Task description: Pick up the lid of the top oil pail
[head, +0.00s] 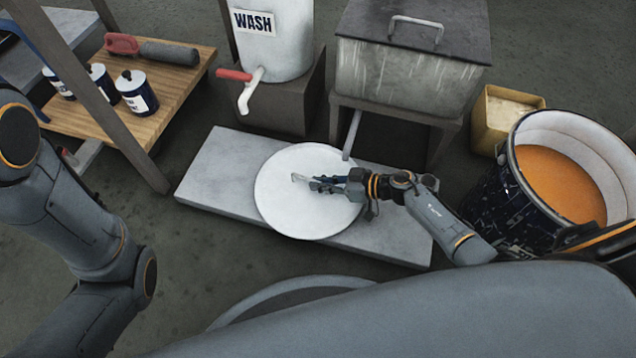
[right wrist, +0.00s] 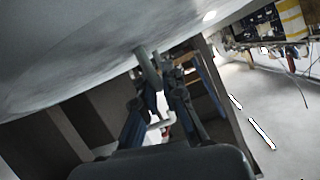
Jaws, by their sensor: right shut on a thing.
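A large round pale lid (head: 290,215) shows at the centre of the head view, over a grey slab. My right gripper (head: 317,184) reaches in from the right and is shut on a small handle near the lid's middle. In the right wrist view the lid (right wrist: 70,50) fills the upper left as a pale tilted surface, close to the fingers (right wrist: 160,105). Whether the lid touches the slab is hard to tell. An open dark pail (head: 487,205) with orange contents stands at the right. My left arm shows at the left edge, but its gripper does not.
The grey slab (head: 215,175) extends past the lid on both sides. Behind stand a white WASH tank (head: 285,40), a lidded metal box (head: 400,80) and a yellow bin (head: 490,120). A wooden shelf (head: 185,90) holds small cans and a roller. A round grey rim (head: 290,287) shows at the bottom.

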